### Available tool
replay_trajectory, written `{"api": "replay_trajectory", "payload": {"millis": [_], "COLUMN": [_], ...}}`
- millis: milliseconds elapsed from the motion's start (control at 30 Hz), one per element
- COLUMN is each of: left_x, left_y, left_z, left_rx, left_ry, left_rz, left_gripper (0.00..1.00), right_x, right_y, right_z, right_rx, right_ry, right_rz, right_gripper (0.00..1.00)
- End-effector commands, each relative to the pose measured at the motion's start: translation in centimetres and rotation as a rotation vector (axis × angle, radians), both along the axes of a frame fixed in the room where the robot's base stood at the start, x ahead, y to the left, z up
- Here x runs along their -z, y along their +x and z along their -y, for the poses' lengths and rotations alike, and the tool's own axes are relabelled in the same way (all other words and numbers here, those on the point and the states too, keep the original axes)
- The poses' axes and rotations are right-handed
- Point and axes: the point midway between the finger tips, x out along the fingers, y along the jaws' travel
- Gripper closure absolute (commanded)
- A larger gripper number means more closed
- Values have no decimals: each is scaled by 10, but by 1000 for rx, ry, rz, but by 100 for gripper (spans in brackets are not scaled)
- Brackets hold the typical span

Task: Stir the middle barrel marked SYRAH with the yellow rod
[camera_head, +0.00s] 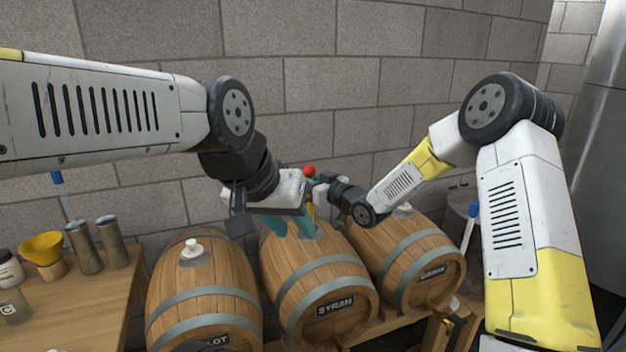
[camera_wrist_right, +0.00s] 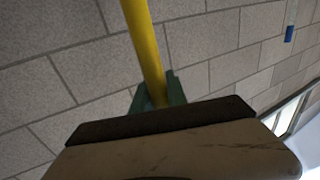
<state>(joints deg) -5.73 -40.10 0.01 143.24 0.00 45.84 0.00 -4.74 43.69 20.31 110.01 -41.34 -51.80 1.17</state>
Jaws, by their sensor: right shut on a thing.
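The middle barrel (camera_head: 318,280), marked SYRAH, lies on its side between two others. The yellow rod (camera_head: 310,212), with a red knob (camera_head: 309,170) at its top, stands roughly upright over this barrel's top. My right gripper (camera_wrist_right: 158,90) is shut on the yellow rod, which also shows in the right wrist view (camera_wrist_right: 142,35). My left gripper (camera_head: 288,226) is close beside the rod, over the same barrel, its teal fingers apart. The rod's lower end and the barrel's opening are hidden around the left fingers, so I cannot tell whether the rod is inside.
The left barrel (camera_head: 200,285) and right barrel (camera_head: 410,255) have white bungs on top. A wooden table (camera_head: 95,310) at left holds a yellow funnel (camera_head: 41,247), metal cylinders (camera_head: 84,248) and jars. A block wall (camera_head: 330,110) stands behind. A steel tank (camera_head: 605,170) is at right.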

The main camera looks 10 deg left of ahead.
Motion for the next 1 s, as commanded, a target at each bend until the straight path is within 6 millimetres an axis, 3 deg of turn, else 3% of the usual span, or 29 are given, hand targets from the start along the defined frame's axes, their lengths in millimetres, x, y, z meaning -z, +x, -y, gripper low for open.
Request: {"api": "replay_trajectory", "payload": {"millis": [433,1000], "left_x": [0,0], "left_y": [0,0], "left_z": [0,0], "left_rx": [0,0], "left_ry": [0,0], "left_rz": [0,0], "left_gripper": [64,64], "right_x": [-4,-72], "right_y": [1,1], "right_z": [1,2], "right_rx": [-1,0], "right_ry": [11,11], "right_rz": [-6,-3], "right_gripper": [100,100]}}
